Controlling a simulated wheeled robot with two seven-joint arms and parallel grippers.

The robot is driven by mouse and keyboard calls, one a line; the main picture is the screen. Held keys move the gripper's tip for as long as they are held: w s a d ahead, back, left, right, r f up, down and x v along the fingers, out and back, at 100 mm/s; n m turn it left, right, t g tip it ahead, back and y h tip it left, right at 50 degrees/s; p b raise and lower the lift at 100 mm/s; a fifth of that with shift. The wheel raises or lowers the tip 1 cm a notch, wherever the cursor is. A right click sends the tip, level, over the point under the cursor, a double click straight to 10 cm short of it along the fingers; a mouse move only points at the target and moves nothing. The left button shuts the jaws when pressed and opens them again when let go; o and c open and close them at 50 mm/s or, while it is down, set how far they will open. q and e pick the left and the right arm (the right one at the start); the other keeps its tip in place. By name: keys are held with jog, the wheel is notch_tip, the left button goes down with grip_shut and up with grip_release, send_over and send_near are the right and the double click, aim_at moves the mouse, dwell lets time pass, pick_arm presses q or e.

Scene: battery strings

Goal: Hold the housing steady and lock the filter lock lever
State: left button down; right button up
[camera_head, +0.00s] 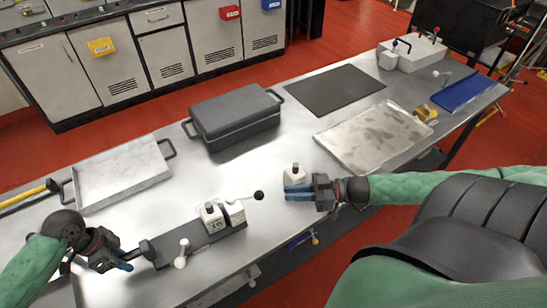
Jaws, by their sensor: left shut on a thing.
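The housing (218,216) is a white block unit with dark markings on a long dark base plate (185,243) on the metal table. A thin lever (241,198) with a black ball end sticks out from its top to the right. A white knobbed post (180,261) stands at the plate's front edge. My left gripper (128,263) is shut on the dark handle (147,250) at the plate's left end; its fingertips are partly hidden. My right gripper (290,192), with blue fingers, is right of the lever ball, apart from it. Its finger gap is unclear.
A small white block (295,174) with a dark knob stands right behind my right gripper. A metal tray (122,173), a dark lidded case (235,118), a dark mat (334,89) and another tray (375,136) lie farther back. The table between lever and case is clear.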

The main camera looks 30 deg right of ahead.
jog(key=s+f+m, duration=0.1)
jog(key=s+a+f+t, duration=0.1)
jog(key=s, duration=0.1)
jog(key=s+f+m, duration=0.1)
jog(key=shift+s+a+f+m+t+h, duration=0.25)
jog(key=shift+s+m+t+h, duration=0.05)
jog(key=shift+s+t, duration=0.1)
grip_shut()
jog(key=s+a+n+t+h, duration=0.3)
jog(key=s+n+t, duration=0.1)
jog(key=s+n, duration=0.15)
jog(key=w+a+r+n, duration=0.1)
jog(key=w+a+n, duration=0.1)
jog(key=w+n, duration=0.3)
jog(key=w+a+r+n, duration=0.1)
jog(key=w+a+n, duration=0.1)
jog(key=w+n, duration=0.4)
jog(key=shift+a+r+n, duration=0.15)
jog(key=shift+r+n, duration=0.15)
jog(key=shift+n, duration=1.95)
jog(key=shift+g, duration=0.3)
